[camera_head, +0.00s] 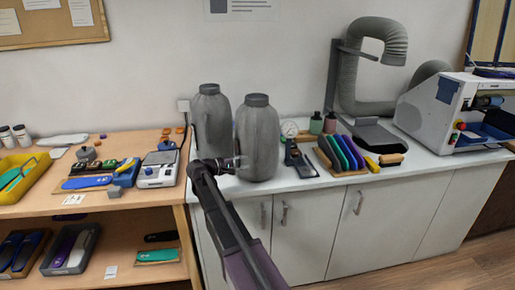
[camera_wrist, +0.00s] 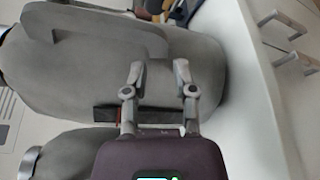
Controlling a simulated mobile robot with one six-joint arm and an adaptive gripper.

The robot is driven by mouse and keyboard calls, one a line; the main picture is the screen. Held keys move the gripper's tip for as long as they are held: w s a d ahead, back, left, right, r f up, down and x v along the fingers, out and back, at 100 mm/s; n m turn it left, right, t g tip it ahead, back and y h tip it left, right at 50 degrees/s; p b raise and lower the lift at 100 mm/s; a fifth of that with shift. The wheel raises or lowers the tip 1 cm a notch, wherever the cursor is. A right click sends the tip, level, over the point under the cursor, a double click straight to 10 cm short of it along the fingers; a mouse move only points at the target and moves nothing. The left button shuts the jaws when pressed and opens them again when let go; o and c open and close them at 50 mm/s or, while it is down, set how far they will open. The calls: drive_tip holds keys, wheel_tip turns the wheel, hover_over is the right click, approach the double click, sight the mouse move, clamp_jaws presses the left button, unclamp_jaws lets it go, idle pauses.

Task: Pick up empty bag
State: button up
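My gripper (camera_head: 238,163) is at the front of two grey canisters with dark caps, the left canister (camera_head: 211,115) and the right canister (camera_head: 257,140). In the wrist view my gripper (camera_wrist: 159,70) is open, its two fingers spread, with nothing held between them. A grey canister body (camera_wrist: 70,70) with a raised handle-like part fills the view behind the fingers. I cannot tell whether the fingers touch it. No thing is clearly an empty bag. A flat whitish item (camera_head: 62,140) at the back of the wooden table could be one, but it is too small to tell.
The white counter (camera_head: 430,165) carries coloured insoles (camera_head: 342,152), a gauge (camera_head: 290,129), a ribbed hose (camera_head: 355,75) and a white machine (camera_head: 440,110). The wooden table (camera_head: 130,205) at left holds a yellow tray (camera_head: 28,185) and a scale (camera_head: 157,172). Cabinet handles (camera_head: 284,214) stick out below.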

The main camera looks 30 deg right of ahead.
sight(255, 160)
drive_tip(key=shift+w+d+f+b, duration=0.1)
drive_tip(key=shift+d+f+b, duration=0.1)
drive_tip(key=shift+d, duration=1.1)
drive_tip(key=shift+w+d+f+b, duration=0.1)
drive_tip(key=shift+d+f, duration=0.05)
drive_tip(key=shift+d, duration=1.15)
clamp_jaws()
